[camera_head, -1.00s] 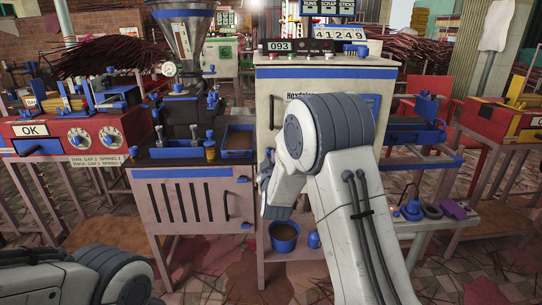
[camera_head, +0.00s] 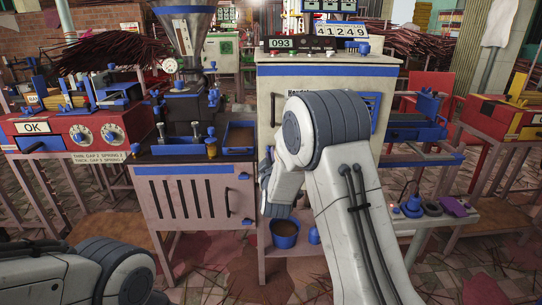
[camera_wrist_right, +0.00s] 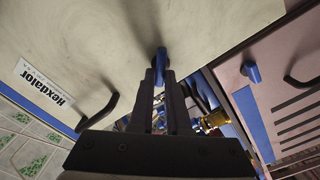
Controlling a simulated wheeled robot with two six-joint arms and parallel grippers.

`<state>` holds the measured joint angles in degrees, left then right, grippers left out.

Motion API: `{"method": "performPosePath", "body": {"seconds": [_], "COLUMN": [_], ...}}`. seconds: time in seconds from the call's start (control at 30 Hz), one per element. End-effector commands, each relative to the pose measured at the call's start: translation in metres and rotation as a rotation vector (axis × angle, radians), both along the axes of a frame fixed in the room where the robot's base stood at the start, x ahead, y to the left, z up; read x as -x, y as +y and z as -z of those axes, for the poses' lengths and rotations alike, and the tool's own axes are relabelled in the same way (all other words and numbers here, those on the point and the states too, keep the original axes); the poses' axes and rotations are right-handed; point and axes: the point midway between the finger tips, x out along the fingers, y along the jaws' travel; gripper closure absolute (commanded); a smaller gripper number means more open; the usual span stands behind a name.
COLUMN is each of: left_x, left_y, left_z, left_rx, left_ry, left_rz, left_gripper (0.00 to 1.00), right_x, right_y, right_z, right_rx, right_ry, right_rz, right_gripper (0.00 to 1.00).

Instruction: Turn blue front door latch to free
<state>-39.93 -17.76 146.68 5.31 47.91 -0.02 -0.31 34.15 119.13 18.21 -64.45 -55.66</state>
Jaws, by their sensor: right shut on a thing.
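The pale Hexdator cabinet (camera_head: 265,105) stands at the centre, with a black door handle on its front. In the right wrist view, a blue latch (camera_wrist_right: 161,60) projects from its cream door panel. My right gripper (camera_wrist_right: 160,78) has its two dark fingers closed around the near end of this latch. In the head view the right gripper (camera_head: 266,178) is mostly hidden behind my right arm, and the latch is hidden there. My left arm shows at the bottom left, but its gripper is out of frame.
A pink cabinet (camera_head: 160,192) with a slotted door stands close on the left; its own blue latch (camera_wrist_right: 251,71) shows in the wrist view. A blue bucket (camera_head: 285,232) sits below my right gripper. A side shelf (camera_head: 440,218) with small parts is at right.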

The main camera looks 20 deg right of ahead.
Motion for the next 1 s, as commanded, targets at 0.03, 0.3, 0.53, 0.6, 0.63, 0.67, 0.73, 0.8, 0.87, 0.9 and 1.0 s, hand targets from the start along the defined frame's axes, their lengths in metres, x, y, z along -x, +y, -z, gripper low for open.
{"method": "performPosePath", "body": {"seconds": [0.03,0.3,0.53,0.6,0.63,0.67,0.73,0.8,0.87,0.9,1.0], "left_x": [0.000,0.000,0.000,0.000,0.000,0.000,0.000,0.000,0.000,0.000,0.000], "left_y": [0.000,0.000,0.000,0.000,0.000,0.000,0.000,0.000,0.000,0.000,0.000], "left_z": [0.000,0.000,-0.002,-0.003,-0.004,-0.005,-0.006,-0.008,-0.009,-0.009,-0.010], "left_rx": [0.000,0.000,0.000,0.000,0.000,0.000,0.000,0.000,0.000,0.000,0.000], "left_ry": [0.000,0.000,0.000,0.000,0.000,0.000,0.000,0.000,0.000,0.000,0.000], "left_rz": [0.000,0.000,0.000,0.000,0.000,0.000,0.000,0.000,0.000,0.000,0.000], "left_gripper": [0.50,0.50,0.50,0.50,0.50,0.50,0.50,0.50,0.50,0.50,0.50], "right_x": [0.000,0.000,0.008,0.017,0.022,0.028,0.042,0.056,0.067,0.074,0.087], "right_y": [0.001,0.000,0.003,0.005,0.007,0.008,0.013,0.017,0.020,0.022,0.026], "right_z": [0.000,0.000,-0.001,-0.001,-0.001,-0.001,-0.001,-0.001,-0.001,0.000,0.000], "right_rx": [0.000,0.000,-0.001,0.000,0.000,0.000,0.000,0.000,-0.001,-0.001,0.000], "right_ry": [0.001,0.001,0.001,0.001,0.001,0.003,0.003,0.004,0.003,0.003,0.002], "right_rz": [-0.002,-0.001,-0.001,-0.001,-0.001,-0.001,-0.003,-0.003,-0.003,-0.003,-0.003], "right_gripper": [0.81,0.55,0.55,0.55,0.55,0.55,0.55,0.55,0.55,0.55,0.55]}}
